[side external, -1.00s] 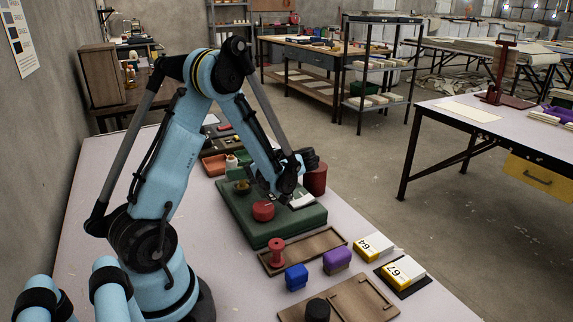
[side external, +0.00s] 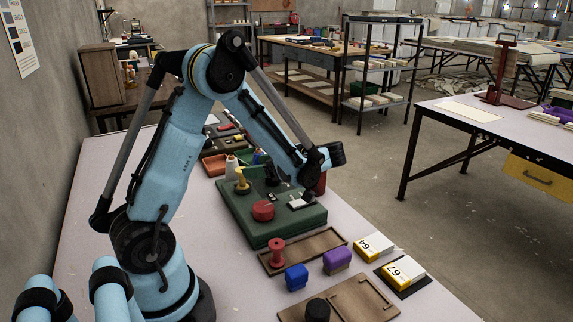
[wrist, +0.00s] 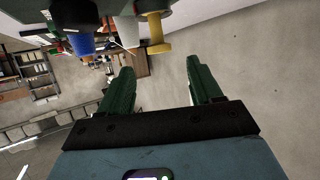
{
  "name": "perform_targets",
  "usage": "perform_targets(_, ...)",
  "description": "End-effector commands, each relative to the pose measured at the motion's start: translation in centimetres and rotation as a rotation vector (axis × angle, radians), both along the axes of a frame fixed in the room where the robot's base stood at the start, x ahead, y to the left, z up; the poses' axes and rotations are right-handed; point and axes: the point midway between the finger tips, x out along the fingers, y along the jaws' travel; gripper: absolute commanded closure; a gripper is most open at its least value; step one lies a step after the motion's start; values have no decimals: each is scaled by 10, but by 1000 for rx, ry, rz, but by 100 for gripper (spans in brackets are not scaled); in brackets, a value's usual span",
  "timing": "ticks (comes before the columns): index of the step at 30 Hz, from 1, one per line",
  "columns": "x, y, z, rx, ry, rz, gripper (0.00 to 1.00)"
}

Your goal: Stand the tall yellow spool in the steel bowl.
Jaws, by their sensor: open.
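The yellow spool (side external: 242,180) stands upright near the back left of the green block (side external: 262,235) in the side external view. The wrist view shows it upside down (wrist: 157,36) at the top, beyond the fingertips. My gripper (side external: 337,153) is raised to the right of the spool, above the block's far right edge, well apart from the spool. In the wrist view its two green fingers (wrist: 160,66) are spread with nothing between them. I cannot make out the steel bowl in either view; my arm hides part of the area behind the block.
A red round piece (side external: 263,210) sits on the block, and a red cylinder (side external: 320,183) stands behind it. In front are a wooden tray (side external: 325,242) with a red spool (side external: 277,252), blue (side external: 296,277) and purple (side external: 337,261) pieces, and numbered boxes (side external: 374,246). An orange tray (side external: 213,164) lies behind.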

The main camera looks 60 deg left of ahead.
Motion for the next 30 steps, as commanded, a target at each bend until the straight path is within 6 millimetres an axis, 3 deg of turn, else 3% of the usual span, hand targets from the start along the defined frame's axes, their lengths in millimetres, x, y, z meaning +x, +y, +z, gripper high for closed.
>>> perform_targets(7,8,-13,8,-120,44,-115,36)
perform_targets(14,18,-44,14,-466,177,-547,36)
perform_targets(22,21,-108,17,-722,289,-1155,36)
perform_targets(30,15,-181,22,-732,328,-1752,36)
